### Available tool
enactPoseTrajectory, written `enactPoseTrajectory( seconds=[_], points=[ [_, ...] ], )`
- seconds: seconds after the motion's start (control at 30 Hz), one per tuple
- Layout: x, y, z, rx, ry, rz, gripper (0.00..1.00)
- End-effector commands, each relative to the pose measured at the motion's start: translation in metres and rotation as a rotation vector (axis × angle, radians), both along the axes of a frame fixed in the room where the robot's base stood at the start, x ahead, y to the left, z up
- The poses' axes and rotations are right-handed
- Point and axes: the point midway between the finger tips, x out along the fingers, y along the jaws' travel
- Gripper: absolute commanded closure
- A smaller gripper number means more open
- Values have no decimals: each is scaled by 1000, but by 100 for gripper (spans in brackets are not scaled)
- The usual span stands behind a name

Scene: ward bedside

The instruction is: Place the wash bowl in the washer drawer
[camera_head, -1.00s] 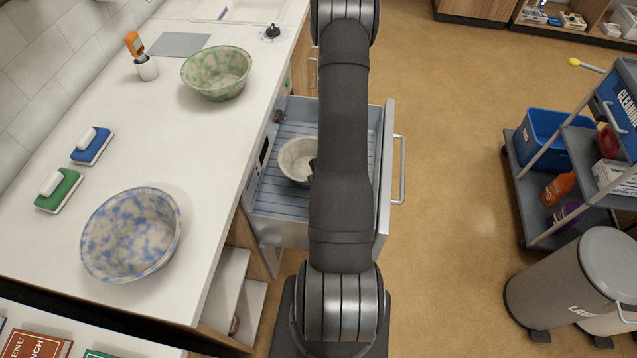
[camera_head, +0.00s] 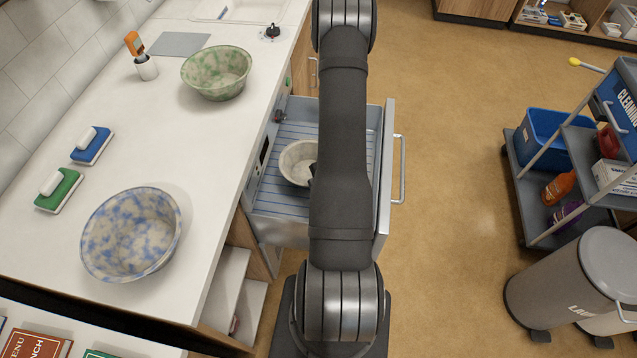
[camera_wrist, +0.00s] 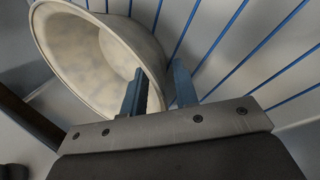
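A pale wash bowl with faint grey mottling (camera_head: 297,162) is inside the open washer drawer (camera_head: 272,206), over its blue-lined floor. My arm hides its right part in the head view. In the wrist view the bowl (camera_wrist: 85,50) looks tilted, its mouth to the left. My gripper (camera_wrist: 160,88) has one finger inside the bowl and one outside, close together with the bowl's wall between them. It looks shut on the rim. I cannot tell whether the bowl touches the drawer floor.
A green-mottled bowl (camera_head: 217,74) and a blue-mottled bowl (camera_head: 132,234) stand on the white counter (camera_head: 125,122) to the left. Two scrub brushes lie near the wall. The drawer front with its handle (camera_head: 400,170) sticks out over free floor. A cleaning cart and grey bin stand far right.

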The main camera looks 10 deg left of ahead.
Motion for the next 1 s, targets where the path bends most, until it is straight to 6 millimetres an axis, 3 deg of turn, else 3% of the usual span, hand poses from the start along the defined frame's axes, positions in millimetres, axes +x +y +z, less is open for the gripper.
enactPoseTrajectory(
  seconds=[0.17,0.7,1.0],
  points=[
    [-3,-2,11,0,-1,-1,73],
    [-34,-24,86,1,-4,-1,73],
    [-44,-30,107,1,-2,-1,73]
  ],
)
